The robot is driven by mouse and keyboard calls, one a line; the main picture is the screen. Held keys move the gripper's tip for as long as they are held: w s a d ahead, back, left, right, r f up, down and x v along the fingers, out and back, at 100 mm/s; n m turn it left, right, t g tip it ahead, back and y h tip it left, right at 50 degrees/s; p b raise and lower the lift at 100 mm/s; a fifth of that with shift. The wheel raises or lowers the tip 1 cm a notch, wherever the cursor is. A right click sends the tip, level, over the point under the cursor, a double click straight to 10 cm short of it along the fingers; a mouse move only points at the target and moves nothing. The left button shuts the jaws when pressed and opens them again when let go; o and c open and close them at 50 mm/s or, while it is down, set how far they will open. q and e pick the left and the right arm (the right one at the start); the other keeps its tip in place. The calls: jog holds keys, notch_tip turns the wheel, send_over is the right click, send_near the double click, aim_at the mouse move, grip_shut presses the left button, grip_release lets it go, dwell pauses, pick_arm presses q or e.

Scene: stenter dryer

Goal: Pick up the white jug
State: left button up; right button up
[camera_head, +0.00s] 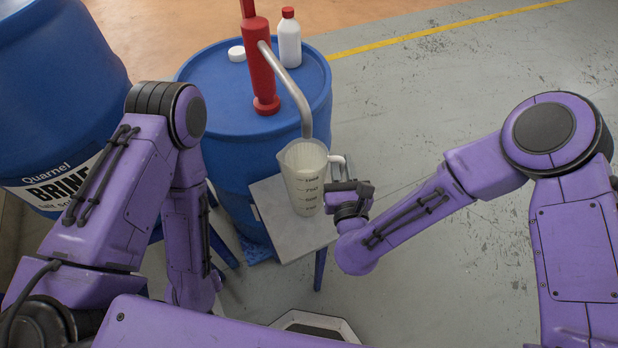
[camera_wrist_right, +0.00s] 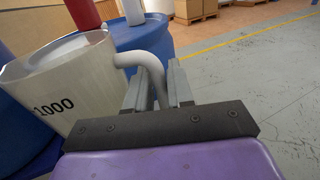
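The white jug (camera_head: 304,183), translucent with dark volume marks, stands upright on a small grey stand under a pump spout. My right gripper (camera_head: 338,180) is at the jug's handle, on the jug's right side. In the right wrist view the jug (camera_wrist_right: 62,82) fills the left, and its curved handle (camera_wrist_right: 143,62) runs down between the two fingers of the right gripper (camera_wrist_right: 163,85). The fingers are close together and appear shut on the handle; the lower handle is hidden. My left arm comes in from the left; its gripper is not in view.
A blue drum (camera_head: 210,80) with a red pump (camera_head: 262,75) stands behind the jug, and the metal spout (camera_head: 291,90) hangs over the jug. A white bottle (camera_head: 289,42) stands on the drum. The grey stand (camera_head: 287,240) is small. Open floor lies to the right.

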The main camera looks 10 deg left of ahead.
grip_shut()
jog(key=shift+s, duration=0.1)
dwell(1.2)
